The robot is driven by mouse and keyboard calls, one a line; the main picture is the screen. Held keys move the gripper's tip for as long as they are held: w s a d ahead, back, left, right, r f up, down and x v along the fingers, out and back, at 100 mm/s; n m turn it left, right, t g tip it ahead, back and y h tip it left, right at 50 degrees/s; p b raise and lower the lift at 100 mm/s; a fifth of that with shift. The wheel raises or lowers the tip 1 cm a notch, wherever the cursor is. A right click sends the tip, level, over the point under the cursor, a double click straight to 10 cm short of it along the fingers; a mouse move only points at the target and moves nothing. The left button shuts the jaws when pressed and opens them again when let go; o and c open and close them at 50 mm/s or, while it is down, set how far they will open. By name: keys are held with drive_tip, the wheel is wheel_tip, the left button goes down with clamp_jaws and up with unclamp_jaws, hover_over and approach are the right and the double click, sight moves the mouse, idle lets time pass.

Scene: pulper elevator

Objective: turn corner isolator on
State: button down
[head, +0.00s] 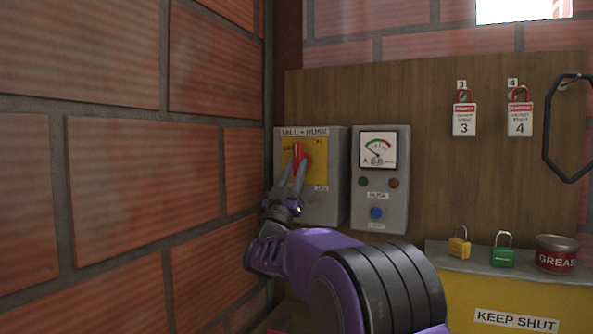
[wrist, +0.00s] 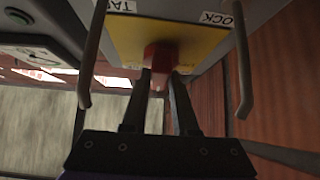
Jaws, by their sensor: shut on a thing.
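The corner isolator is a grey box (head: 324,207) marked MILL + HUSK, on the wooden board close to the brick corner. Its yellow plate (head: 319,172) carries a red handle (head: 299,151), which stands roughly upright and looks slightly tilted. Small labels beside the handle are too blurred to read surely. My gripper (head: 298,170) reaches up from below, shut on the red handle. In the wrist view the two fingers (wrist: 160,80) are on either side of the handle (wrist: 160,55). The fingers hide its lower part.
A grey meter box (head: 381,212) with a dial and blue button stands just right of the isolator. Brick wall (head: 140,180) is close on the left. Tags 3 (head: 464,120) and 4 (head: 519,120) hang right, above padlocks, a grease tin (head: 556,254) and a yellow box (head: 460,300).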

drive_tip(key=shift+r+m+h, duration=0.2)
drive_tip(key=shift+m+h, duration=0.4)
drive_tip(key=shift+m, duration=0.1)
drive_tip(key=c, duration=0.7)
unclamp_jaws()
drive_tip(key=shift+f, duration=0.1)
drive_tip(key=v, duration=1.7)
drive_tip(key=shift+s+a, duration=0.2)
drive_tip(key=shift+s, duration=0.1)
